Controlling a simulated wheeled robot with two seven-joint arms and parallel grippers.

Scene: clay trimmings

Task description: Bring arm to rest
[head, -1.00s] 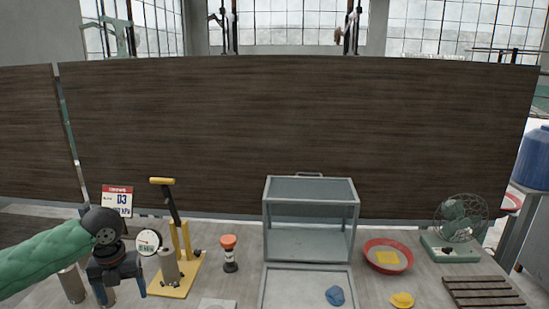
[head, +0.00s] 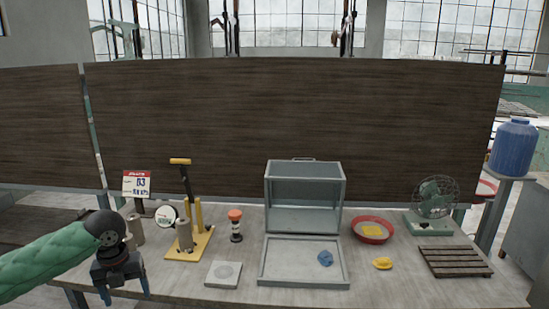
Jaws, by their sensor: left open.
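My left gripper (head: 124,294) is at the lower left in the head view. Its fingers point down and stand apart with nothing between them. It hangs over the left front part of the table (head: 300,297), left of the yellow-based press (head: 190,241). My green-sleeved left arm (head: 45,262) comes in from the left edge. My right gripper does not show.
A red bowl (head: 372,229), yellow lump (head: 382,263), slatted rack (head: 455,262) and fan (head: 433,205) are to the right. A grey square plate (head: 223,274) lies near the gripper.

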